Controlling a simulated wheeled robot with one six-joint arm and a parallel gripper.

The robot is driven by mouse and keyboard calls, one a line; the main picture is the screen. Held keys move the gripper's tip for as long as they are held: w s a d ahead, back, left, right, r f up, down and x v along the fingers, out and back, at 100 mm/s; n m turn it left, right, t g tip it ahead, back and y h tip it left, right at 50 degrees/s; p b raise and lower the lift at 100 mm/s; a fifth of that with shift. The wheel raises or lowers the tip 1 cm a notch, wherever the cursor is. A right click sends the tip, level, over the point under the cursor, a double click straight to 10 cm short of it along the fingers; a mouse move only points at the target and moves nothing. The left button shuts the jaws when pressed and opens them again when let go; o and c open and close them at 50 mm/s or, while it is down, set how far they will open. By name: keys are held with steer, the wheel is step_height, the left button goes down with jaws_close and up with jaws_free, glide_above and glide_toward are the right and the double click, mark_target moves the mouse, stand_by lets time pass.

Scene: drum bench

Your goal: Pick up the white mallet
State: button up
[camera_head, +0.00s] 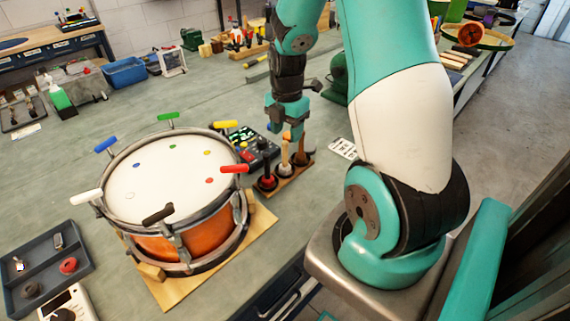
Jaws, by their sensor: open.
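A small wooden rack (287,179) right of the drum holds three upright mallets. The white mallet (285,165) stands in the middle, with a red mallet (268,181) to its left and front and a brown mallet (300,156) to its right and behind. My gripper (287,135) points down over the rack, open. Its fingertips are at the upper part of the mallets, close to the white one. Whether the fingers straddle its handle cannot be told at this size.
An orange drum (180,242) with coloured tuning keys around its rim stands on a wooden board left of the rack. A dark electronic box (254,148) sits behind the rack. A grey tray (40,262) lies at the lower left. The bench behind the drum is mostly clear.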

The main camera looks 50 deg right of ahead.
mark_target(285, 142)
steer(key=shift+w+f+p, duration=0.2)
steer(key=shift+f+p, duration=0.15)
steer(key=shift+f, duration=1.25)
steer(key=shift+w+f+p, duration=0.15)
steer(key=shift+f+p, duration=0.15)
steer(key=shift+f, duration=1.3)
jaws_close()
